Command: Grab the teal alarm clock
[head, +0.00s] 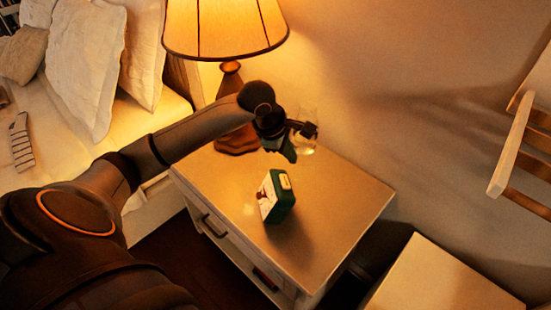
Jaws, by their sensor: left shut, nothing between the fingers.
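The teal alarm clock (281,193) is a small boxy thing with a pale face on its left side. It stands on top of the nightstand (340,215), near the middle of the surface. My left gripper (289,153) hangs above and behind the clock, apart from it, near the lamp's base. The gripper is shut and empty. My right gripper is not in view.
A lit table lamp (226,30) stands at the back left of the nightstand, close to my left forearm. A clear glass (306,135) stands just behind the gripper. The bed with pillows (90,60) is at the left. The nightstand's right side is clear.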

